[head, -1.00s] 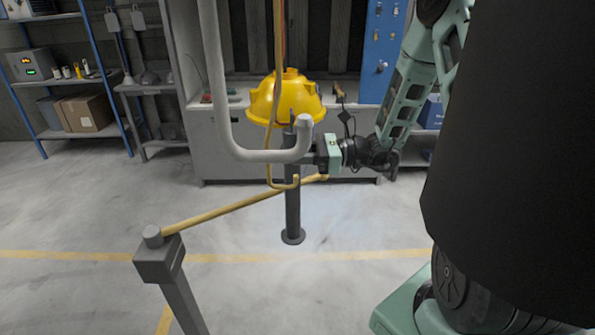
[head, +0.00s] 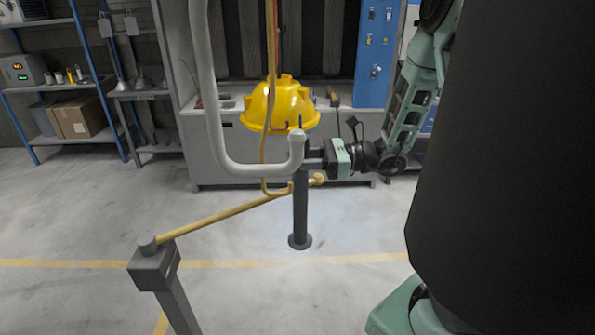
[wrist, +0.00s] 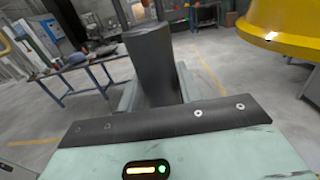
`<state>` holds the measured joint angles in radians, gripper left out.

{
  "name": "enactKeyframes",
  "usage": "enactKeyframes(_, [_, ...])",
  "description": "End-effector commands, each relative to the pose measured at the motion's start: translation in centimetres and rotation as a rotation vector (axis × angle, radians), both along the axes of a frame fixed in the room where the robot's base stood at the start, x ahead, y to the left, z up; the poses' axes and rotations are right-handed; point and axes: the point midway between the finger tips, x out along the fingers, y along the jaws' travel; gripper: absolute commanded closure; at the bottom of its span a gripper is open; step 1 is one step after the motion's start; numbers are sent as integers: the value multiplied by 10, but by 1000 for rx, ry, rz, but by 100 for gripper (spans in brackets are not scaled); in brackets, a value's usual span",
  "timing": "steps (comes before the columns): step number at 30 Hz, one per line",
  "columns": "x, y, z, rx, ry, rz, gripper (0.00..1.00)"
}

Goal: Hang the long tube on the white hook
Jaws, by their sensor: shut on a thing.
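The white hook (head: 206,110) is a thick J-shaped pipe hanging from above in the head view, its upturned tip near the picture's middle. A dark grey long tube (head: 299,212) with a flared foot hangs upright behind that tip, its foot above the floor in the picture. My gripper (head: 314,160) comes in from the right, shut on the tube's upper part. The hook tip hides part of the tube; thin dark prongs show just above the tip. I cannot tell whether tube and hook touch. In the wrist view a dark shape fills the middle, too close to identify surely.
A yellow bar (head: 220,213) reaches from a grey post (head: 155,266) towards the tube. A yellow hood (head: 281,105) is behind, also in the wrist view (wrist: 282,25). A cabinet and shelves stand at the back.

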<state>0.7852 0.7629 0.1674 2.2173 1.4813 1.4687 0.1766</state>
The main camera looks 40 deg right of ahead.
Motion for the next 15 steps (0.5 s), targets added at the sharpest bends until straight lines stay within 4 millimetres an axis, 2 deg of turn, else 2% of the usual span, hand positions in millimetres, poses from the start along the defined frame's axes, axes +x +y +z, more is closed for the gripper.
enactKeyframes(15, [-32, -48, 5, 2, -2, -2, 100])
